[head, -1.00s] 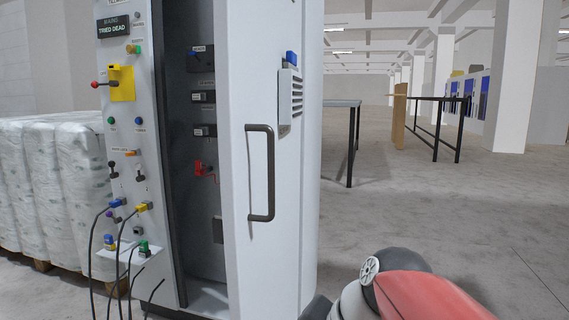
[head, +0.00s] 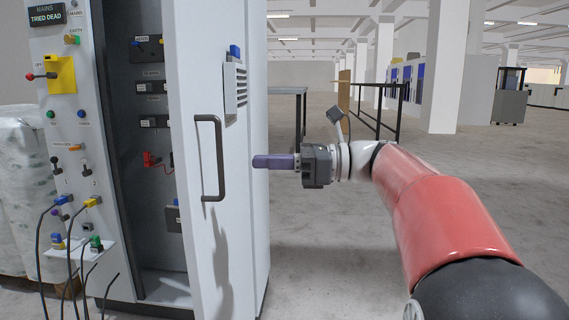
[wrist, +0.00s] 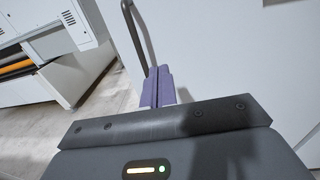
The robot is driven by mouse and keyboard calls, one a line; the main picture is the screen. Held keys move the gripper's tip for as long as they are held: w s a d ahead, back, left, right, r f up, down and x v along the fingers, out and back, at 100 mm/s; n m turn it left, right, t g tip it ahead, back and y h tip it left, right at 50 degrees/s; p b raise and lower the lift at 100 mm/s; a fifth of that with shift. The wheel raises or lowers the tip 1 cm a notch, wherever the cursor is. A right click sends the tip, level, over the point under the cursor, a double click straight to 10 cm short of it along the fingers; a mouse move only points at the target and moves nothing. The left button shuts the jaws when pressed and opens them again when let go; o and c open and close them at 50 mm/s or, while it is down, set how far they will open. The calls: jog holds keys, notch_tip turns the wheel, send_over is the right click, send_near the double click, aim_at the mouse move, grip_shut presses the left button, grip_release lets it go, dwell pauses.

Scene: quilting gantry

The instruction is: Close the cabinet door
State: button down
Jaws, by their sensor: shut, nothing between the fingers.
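The cabinet door (head: 233,250) is a tall light-grey panel standing partly open, with a dark gap between it and the switch panel. Its dark bar handle (head: 220,158) is upright on the door's face. In the wrist view the handle (wrist: 136,28) rises just beyond my fingers. The cabinet interior (head: 128,60) shows dark with small switches. My gripper (head: 255,161) has purple fingers, shut and empty, pointing left at the door, to the right of the handle. The fingers also show in the wrist view (wrist: 157,88). I cannot tell whether the fingertips touch the door.
The switch panel (head: 76,130) left of the opening has knobs and several hanging cables. Wrapped white bales (head: 18,200) stand at the far left. A table (head: 290,92) stands behind the door, with a pillar (head: 446,70) further right. The floor (head: 330,250) right of the door is clear.

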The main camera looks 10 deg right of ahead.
aim_at(204, 161)
jog(key=x, duration=0.8)
jog(key=shift+a, duration=0.3)
jog(key=shift+w, duration=0.1)
